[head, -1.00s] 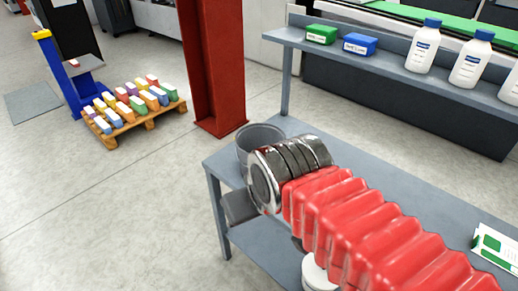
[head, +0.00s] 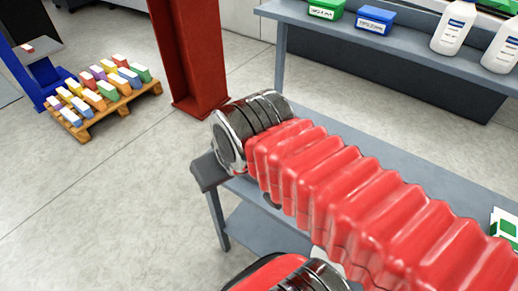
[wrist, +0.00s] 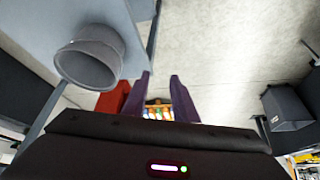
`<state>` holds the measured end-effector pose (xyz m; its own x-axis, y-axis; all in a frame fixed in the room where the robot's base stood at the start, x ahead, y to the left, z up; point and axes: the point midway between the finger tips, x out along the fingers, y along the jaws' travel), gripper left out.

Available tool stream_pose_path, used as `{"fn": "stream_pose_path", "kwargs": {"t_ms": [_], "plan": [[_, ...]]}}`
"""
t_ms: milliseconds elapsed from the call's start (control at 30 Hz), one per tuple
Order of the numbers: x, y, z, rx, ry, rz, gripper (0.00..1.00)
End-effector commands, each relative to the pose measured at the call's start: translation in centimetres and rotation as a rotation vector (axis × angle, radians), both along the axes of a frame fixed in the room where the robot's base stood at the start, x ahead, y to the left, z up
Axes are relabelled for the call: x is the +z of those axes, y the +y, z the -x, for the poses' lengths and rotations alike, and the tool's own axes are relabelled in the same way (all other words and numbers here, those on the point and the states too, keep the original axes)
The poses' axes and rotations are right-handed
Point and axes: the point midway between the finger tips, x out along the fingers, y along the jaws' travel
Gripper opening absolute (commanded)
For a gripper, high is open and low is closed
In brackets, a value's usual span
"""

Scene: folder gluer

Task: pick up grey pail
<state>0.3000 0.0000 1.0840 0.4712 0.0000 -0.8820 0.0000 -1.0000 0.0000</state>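The grey pail (wrist: 90,58) shows in the upper left of the wrist view, on the blue-grey bench top (wrist: 70,20) near its edge. It looks like a plain round tub with a wide rim. My gripper (wrist: 160,80) has two purple fingers, apart with nothing between them. The pail is to the left of the fingers in that view, and they do not touch it. In the head view my red-sleeved arm and metal wrist cover the spot, so the pail is hidden there.
A red pillar (head: 190,55) stands behind the bench. A pallet (head: 135,103) of coloured boxes sits on the floor at left. A raised shelf (head: 360,40) holds green and blue boxes and white bottles. Open floor lies left of the bench.

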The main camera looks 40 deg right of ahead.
Motion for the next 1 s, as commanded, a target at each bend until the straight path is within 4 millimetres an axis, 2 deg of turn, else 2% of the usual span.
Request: {"fn": "stream_pose_path", "kwargs": {"t_ms": [367,633,767,1000], "plan": [[0.0,0.0,0.0,-0.001,0.001,0.0,0.26],[0.3,-1.5,-1.4,-0.083,0.048,-0.016,0.26],[0.4,-3.6,-2.8,-0.177,0.096,-0.037,0.26],[0.1,-8.7,-5.4,-0.372,0.194,-0.089,0.26]]}}
